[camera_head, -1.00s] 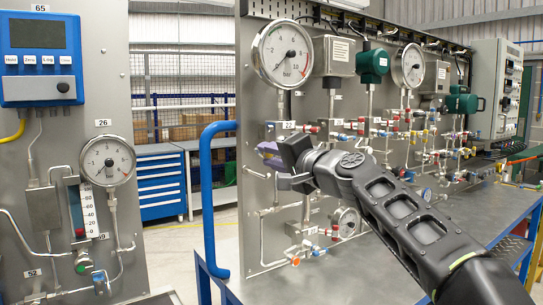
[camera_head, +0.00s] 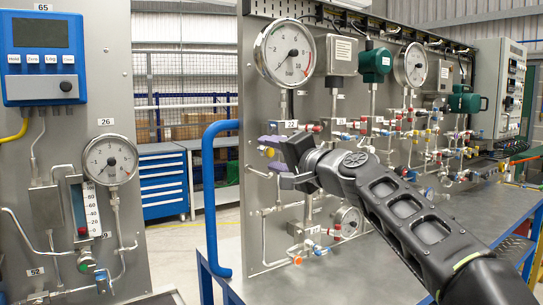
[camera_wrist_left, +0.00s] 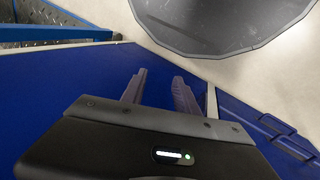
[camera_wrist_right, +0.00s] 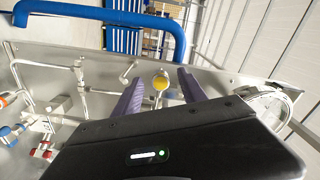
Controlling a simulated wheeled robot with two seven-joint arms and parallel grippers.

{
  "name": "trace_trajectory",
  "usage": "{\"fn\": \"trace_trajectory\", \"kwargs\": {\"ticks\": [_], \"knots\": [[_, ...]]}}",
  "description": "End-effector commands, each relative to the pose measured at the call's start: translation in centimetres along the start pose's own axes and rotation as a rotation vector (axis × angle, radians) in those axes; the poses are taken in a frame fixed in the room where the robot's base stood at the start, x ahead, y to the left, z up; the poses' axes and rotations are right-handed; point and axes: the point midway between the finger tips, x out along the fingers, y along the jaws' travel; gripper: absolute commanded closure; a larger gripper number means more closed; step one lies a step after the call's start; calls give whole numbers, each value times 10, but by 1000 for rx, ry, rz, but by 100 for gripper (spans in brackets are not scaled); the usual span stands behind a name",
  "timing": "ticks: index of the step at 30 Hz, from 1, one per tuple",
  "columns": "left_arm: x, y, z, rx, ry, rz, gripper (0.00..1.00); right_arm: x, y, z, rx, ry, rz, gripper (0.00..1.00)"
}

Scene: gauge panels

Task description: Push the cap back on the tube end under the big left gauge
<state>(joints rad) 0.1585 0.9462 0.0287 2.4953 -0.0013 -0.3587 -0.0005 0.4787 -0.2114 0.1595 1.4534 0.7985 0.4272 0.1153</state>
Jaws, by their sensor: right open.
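The big left gauge (camera_head: 284,52) is a round white dial at the top left of the large grey panel. Below it, a small yellow cap (camera_head: 268,152) shows at the left end of the tubing. The cap also shows in the right wrist view (camera_wrist_right: 160,82), between my fingertips and apart from them. I cannot tell whether it is fully seated on the tube end. My right gripper (camera_head: 266,156) is open, its purple fingers above and below the cap. My left gripper (camera_wrist_left: 160,86) shows only in the left wrist view, fingers apart and empty.
Valves and thin tubes (camera_head: 310,245) crowd the panel below and right of the cap. A blue rail (camera_head: 210,200) stands at the panel's left edge. A grey bench top (camera_head: 350,275) lies in front. A second panel with a smaller gauge (camera_head: 109,160) stands at the left.

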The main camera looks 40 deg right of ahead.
Motion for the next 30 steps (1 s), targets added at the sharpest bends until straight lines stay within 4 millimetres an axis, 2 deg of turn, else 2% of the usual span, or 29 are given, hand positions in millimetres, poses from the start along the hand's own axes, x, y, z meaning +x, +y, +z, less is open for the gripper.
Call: {"fn": "trace_trajectory", "kwargs": {"ticks": [9,15,30], "knots": [[15,-6,0,1,0,0,64,-48,2,1,-1,2,-2,51],[18,-7,0,1,0,0,64,-69,1,0,1,1,-1,51],[18,-7,0,1,0,0,64,-71,1,0,1,0,0,51]]}}
